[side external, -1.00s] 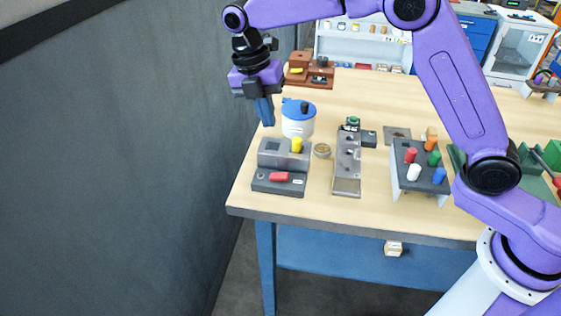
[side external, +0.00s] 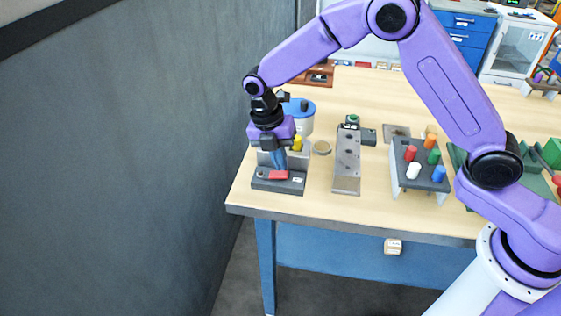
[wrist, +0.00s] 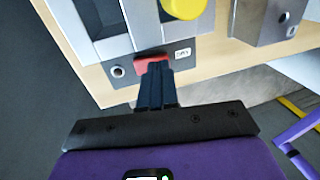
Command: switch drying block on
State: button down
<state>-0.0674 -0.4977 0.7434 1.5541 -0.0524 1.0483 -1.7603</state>
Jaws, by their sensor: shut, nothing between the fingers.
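The drying block (side external: 262,185) is a grey stepped unit near the table's left front corner. A red switch (side external: 278,175) sits on its low front ledge and also shows in the wrist view (wrist: 149,64). A yellow cylinder (side external: 297,144) stands on the block; its round end shows in the wrist view (wrist: 183,8). My gripper (side external: 280,169) points down with its blue fingers together and empty. The fingertips (wrist: 157,66) are at the red switch and overlap part of it. I cannot tell whether they touch it. A small white label (wrist: 182,53) is right of the switch.
A white pot with a blue lid (side external: 302,112) stands behind the block. A metal plate fixture (side external: 347,170) is to the right, then a grey rack (side external: 422,178) with several coloured pegs. The table's front edge (side external: 330,222) is close by.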

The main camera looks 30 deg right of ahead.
jog(key=shift+d+f, duration=0.1)
jog(key=shift+f, duration=0.45)
jog(key=shift+s, duration=0.1)
